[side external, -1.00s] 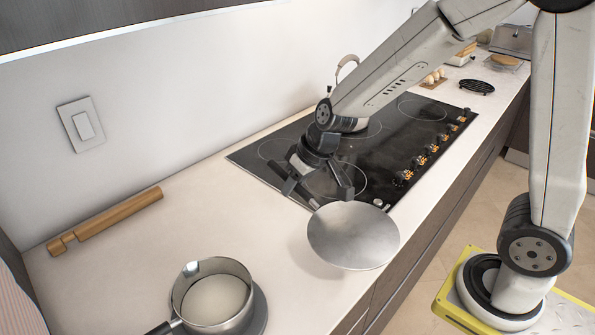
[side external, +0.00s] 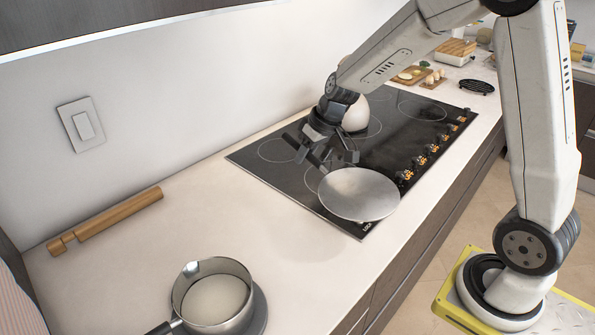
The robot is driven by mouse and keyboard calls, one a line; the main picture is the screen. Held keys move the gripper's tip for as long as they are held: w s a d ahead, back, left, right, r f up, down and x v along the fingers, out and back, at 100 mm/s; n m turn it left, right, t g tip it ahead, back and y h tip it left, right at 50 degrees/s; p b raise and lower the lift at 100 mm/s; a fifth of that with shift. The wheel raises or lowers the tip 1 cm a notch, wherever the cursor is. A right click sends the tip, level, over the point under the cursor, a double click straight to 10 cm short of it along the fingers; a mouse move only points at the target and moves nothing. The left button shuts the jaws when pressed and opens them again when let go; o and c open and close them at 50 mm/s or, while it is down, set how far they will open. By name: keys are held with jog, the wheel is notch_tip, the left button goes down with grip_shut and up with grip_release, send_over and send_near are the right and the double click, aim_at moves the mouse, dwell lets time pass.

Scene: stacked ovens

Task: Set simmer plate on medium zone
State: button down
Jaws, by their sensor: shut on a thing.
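The simmer plate (side external: 358,195) is a round grey metal disc with a dark handle (side external: 312,152). My gripper (side external: 325,155) is shut on the handle. The plate appears held above the near end of the black cooktop (side external: 398,137), over its front left corner. Several round zones are marked on the cooktop. The plate hides part of the near front zone (side external: 310,181). Whether the plate touches the glass cannot be told.
A white kettle (side external: 355,115) stands on the cooktop behind my gripper. A saucepan (side external: 212,297) stands on the counter at the front, and a wooden rolling pin (side external: 110,218) lies by the wall. Lit knobs (side external: 420,160) line the cooktop's right edge.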

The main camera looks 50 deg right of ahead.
jog(key=w+d, duration=0.2)
jog(key=d, duration=0.9)
jog(key=shift+w+d+r, duration=0.15)
jog(key=shift+d, duration=0.05)
jog(key=shift+w, duration=0.1)
jog(key=w+d+f, duration=0.1)
jog(key=w+f, duration=0.2)
jog(key=w, duration=0.1)
jog(key=w+d+f, duration=0.1)
jog(key=w+f, duration=0.2)
jog(key=w, duration=0.1)
jog(key=w+d+f, duration=0.1)
jog(key=w+f, duration=0.2)
jog(key=w, duration=0.1)
jog(key=shift+w+d+f, duration=0.15)
jog(key=shift+w+d, duration=0.05)
jog(key=shift+w, duration=0.15)
jog(key=shift+f, duration=0.1)
